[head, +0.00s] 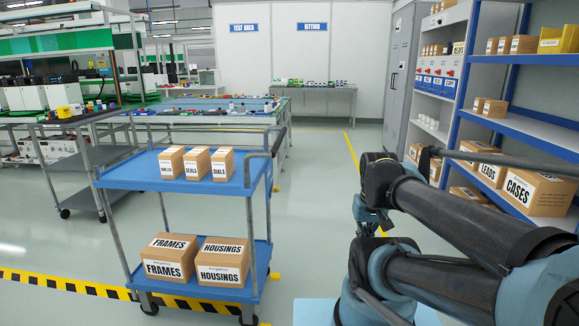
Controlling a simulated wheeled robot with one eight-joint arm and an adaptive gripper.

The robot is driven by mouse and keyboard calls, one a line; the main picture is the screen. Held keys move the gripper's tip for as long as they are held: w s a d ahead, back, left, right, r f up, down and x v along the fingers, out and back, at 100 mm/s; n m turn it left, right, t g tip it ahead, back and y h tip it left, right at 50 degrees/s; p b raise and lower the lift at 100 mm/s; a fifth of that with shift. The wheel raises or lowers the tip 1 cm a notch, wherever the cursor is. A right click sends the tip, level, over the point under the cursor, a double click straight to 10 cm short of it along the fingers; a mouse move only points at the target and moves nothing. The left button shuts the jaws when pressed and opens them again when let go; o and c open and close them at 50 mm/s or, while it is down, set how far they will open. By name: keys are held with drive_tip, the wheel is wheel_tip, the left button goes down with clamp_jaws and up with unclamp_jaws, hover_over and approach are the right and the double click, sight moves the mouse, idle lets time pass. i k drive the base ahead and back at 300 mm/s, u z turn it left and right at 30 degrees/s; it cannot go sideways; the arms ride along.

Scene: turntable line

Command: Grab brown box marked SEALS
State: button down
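The brown box marked SEALS (197,163) stands upright on the blue top shelf of a cart (131,173), left of the middle of the head view. It is the middle one of three small boxes in a row. A box with a label too small to read surely (171,161) is close on its left. The box marked DIALS (223,164) is close on its right. My arm is folded at the right of the view, apart from the cart. I cannot make out my gripper in this view.
The cart's lower shelf holds boxes marked FRAMES (169,257) and HOUSINGS (222,262). A blue shelf rack (527,127) with several boxes stands at the right. Workbenches are behind the cart. Open floor (310,215) lies between cart and rack.

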sight(197, 162)
drive_tip(key=u, duration=1.25)
